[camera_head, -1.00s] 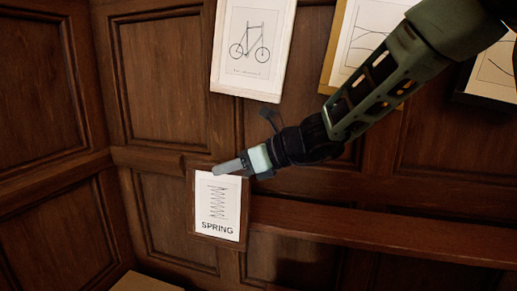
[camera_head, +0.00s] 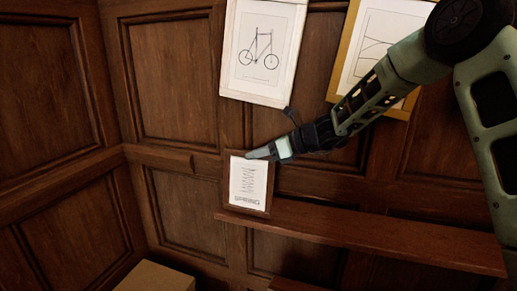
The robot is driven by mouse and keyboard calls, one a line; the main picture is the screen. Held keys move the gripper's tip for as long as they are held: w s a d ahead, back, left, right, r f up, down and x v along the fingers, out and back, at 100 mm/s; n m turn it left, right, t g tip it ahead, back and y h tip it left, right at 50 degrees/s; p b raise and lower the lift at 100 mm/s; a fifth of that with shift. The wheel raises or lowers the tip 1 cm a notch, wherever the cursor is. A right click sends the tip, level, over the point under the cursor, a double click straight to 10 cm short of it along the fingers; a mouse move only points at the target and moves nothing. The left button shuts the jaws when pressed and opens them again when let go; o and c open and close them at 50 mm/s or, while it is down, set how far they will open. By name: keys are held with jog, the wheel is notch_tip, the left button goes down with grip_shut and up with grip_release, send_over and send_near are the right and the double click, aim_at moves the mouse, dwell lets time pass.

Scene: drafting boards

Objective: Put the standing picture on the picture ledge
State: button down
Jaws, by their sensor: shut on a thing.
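The standing picture (camera_head: 248,184) has a dark brown frame and a white sheet with a spring drawing and a word below it. It is near upright at the left end of the picture ledge (camera_head: 370,233), a long brown wooden shelf on the panelled wall. The picture's lower edge appears at the ledge's top; I cannot tell whether it touches. My gripper (camera_head: 259,154) is shut on the top edge of the picture's frame, coming in from the upper right.
A white-framed bicycle picture (camera_head: 262,50) hangs above. A gold-framed picture (camera_head: 352,52) hangs to its right, partly behind my arm. A pale box top (camera_head: 153,277) shows at the lower left. The ledge right of the picture is clear.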

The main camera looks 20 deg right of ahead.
jog(key=shift+w+d+p, duration=0.25)
jog(key=shift+w+p, duration=0.15)
jog(key=shift+f, duration=0.2)
jog(key=shift+f, duration=0.15)
jog(key=c, duration=1.3)
grip_release()
jog(key=shift+s+d+r, duration=0.1)
jog(key=shift+r, duration=0.1)
